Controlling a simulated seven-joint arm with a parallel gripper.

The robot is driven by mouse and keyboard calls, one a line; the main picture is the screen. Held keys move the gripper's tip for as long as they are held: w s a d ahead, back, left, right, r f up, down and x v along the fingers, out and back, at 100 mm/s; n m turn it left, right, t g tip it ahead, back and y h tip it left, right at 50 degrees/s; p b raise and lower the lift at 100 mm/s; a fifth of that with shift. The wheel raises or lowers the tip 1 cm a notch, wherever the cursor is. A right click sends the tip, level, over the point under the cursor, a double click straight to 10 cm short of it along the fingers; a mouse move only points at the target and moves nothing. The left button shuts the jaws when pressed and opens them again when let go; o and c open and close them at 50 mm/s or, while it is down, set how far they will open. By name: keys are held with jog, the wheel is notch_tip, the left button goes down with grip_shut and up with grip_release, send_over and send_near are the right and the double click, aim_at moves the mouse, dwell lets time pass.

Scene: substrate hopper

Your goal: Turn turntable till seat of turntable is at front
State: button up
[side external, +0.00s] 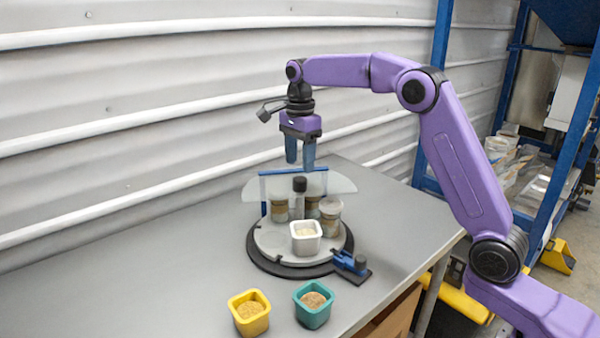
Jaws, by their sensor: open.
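The turntable (268,243) is a light grey disc on a black round base, standing on the grey bench. A black knob (300,184) tops its centre post. A clear half-round panel (340,184) and a blue frame (263,188) stand across it. A white square cup with pale grain (305,245) is on the disc's near side. Several jars (331,218) stand behind it, partly hidden by the panel. I cannot make out the seat clearly. My gripper (300,168) is open and empty, pointing down above the panel and centre knob, apparently touching nothing.
A blue block with a dark knob (350,262) sits at the turntable's right front edge. A yellow cup (249,320) and a teal cup (314,313), both with brown grain, stand in front. The bench's left side is clear; a corrugated wall (150,110) stands behind.

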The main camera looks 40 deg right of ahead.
aim_at(300, 178)
notch_tip(300, 178, down, 5)
jog(key=shift+f, duration=0.2)
jog(key=m, duration=1)
jog(key=shift+m, duration=0.4)
jog(key=m, duration=0.3)
jog(key=shift+m, duration=0.3)
jog(key=c, duration=0.7)
